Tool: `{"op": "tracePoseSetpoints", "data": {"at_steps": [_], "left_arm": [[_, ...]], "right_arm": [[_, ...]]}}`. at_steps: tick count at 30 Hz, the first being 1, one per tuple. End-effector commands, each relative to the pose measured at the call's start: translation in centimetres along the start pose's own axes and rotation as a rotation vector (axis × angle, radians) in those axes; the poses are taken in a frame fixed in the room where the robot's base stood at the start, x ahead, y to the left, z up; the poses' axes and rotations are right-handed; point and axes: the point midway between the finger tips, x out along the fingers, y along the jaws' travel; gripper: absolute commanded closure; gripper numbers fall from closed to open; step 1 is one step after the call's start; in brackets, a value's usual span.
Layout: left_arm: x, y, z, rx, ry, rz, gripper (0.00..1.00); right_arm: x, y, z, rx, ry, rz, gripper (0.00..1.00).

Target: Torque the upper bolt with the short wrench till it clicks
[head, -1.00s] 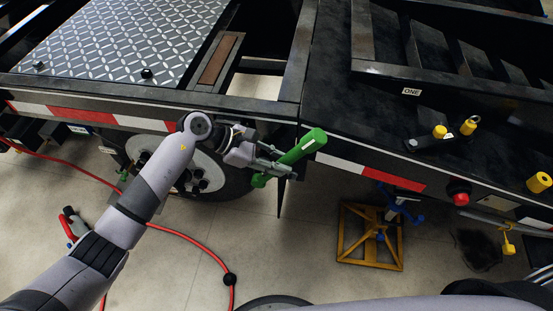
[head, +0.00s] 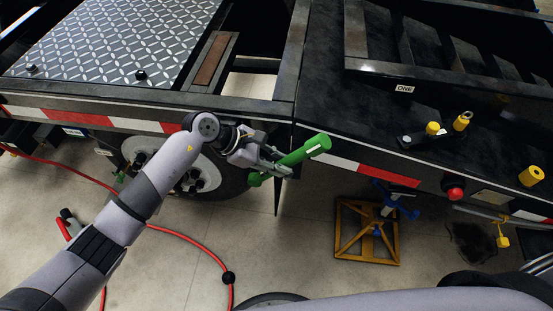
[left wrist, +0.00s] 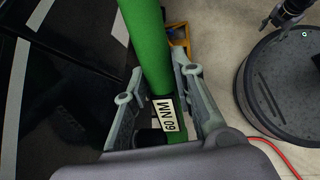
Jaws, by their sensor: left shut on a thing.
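A green wrench (head: 305,153) is held by my left gripper (head: 277,160), beside the trailer's side rail. It lies tilted, with its thick handle end up and to the right. In the left wrist view the green shaft (left wrist: 146,45) runs between the two fingers (left wrist: 158,100), and a white label reads "60 NM" (left wrist: 165,114). The left gripper is shut on it. Wheel nuts (head: 190,183) show on the wheel behind my arm; which bolt is the upper one I cannot tell. A dark jointed part (left wrist: 288,14), perhaps my right gripper, shows at the wrist view's top right.
The trailer rail with red and white tape (head: 372,173) runs across the view. A yellow stand (head: 368,258) with a blue part is on the floor. Yellow-capped fittings (head: 462,121) sit on the deck at right. A red hose (head: 200,244) crosses the floor.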

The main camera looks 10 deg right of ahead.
Motion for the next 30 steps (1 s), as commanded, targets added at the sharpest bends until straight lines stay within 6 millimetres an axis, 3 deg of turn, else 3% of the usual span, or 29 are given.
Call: {"op": "tracePoseSetpoints", "data": {"at_steps": [30], "left_arm": [[0.9,-0.13,0.26,0.011,0.07,0.002,1.0]], "right_arm": [[-0.42,0.2,0.0,0.0,0.0,0.002,0.45]]}}
